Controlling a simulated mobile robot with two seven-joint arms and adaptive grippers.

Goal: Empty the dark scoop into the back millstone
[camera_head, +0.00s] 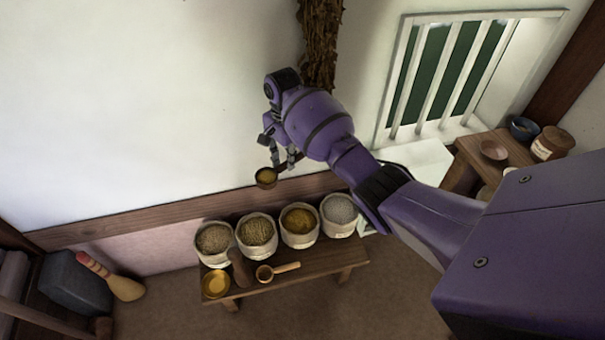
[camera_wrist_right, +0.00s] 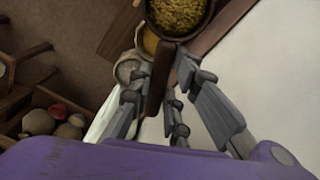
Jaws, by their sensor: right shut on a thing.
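The dark scoop (camera_head: 266,182) hangs in the air in the head view, in front of the pale wall and above the back of the bench. Yellow grain shows in its bowl. My right gripper (camera_head: 283,160) is shut on its handle. In the right wrist view the round bowl (camera_wrist_right: 180,16) is at the top edge, full of yellow grain, and its dark brown handle (camera_wrist_right: 155,98) runs down between the fingers of my right gripper (camera_wrist_right: 157,85). I cannot make out a millstone in either view. My left gripper is not in view.
A low bench (camera_head: 335,262) holds several grain sacks (camera_head: 300,243), a yellow bowl (camera_head: 216,287) and a lighter scoop (camera_head: 265,274). A small table (camera_head: 515,165) with bowls and a jar stands below the barred window. A grey block (camera_head: 75,282) lies at lower left.

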